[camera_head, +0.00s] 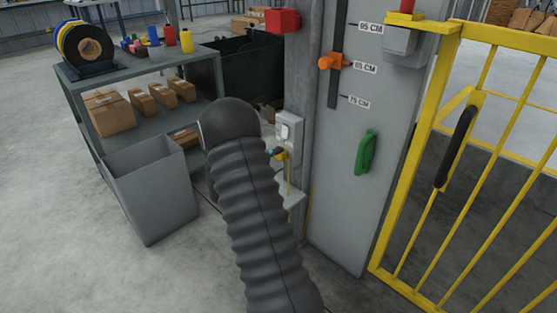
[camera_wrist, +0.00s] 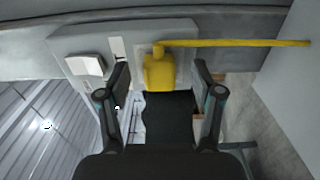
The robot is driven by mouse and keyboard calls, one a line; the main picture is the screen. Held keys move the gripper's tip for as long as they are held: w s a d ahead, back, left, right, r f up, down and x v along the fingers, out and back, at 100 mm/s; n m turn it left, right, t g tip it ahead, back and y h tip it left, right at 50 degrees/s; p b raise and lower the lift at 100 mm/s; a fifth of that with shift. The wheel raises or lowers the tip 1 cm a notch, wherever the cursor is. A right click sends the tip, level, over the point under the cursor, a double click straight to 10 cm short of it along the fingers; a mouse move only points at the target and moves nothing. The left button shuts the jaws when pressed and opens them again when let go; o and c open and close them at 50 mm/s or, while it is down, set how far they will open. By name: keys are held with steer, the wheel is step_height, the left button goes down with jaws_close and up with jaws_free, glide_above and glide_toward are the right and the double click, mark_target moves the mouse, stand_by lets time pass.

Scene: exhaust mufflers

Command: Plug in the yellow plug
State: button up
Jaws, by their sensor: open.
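The yellow plug (camera_wrist: 158,73) is between the two fingers of my gripper (camera_wrist: 160,76) in the wrist view, with a visible gap on each side. My gripper is open around it. The plug is in front of a grey wall box (camera_wrist: 70,40); I cannot tell whether it is seated in a socket. Its yellow cord (camera_wrist: 240,43) runs right in the wrist view and hangs down in the head view (camera_head: 289,178). A white cover (camera_wrist: 84,66) is beside the plug on the box. In the head view, my arm hides most of the gripper (camera_head: 276,152).
The wall box (camera_head: 290,130) is on a grey column, left of a panel with a green handle (camera_head: 366,151) and orange slider (camera_head: 332,62). A yellow gate (camera_head: 460,130) stands right. A grey bin (camera_head: 150,190) and shelf table (camera_head: 150,62) stand left. Floor shows at lower left.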

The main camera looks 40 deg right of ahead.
steer(key=a, duration=1.1)
steer(key=shift+s, duration=0.45)
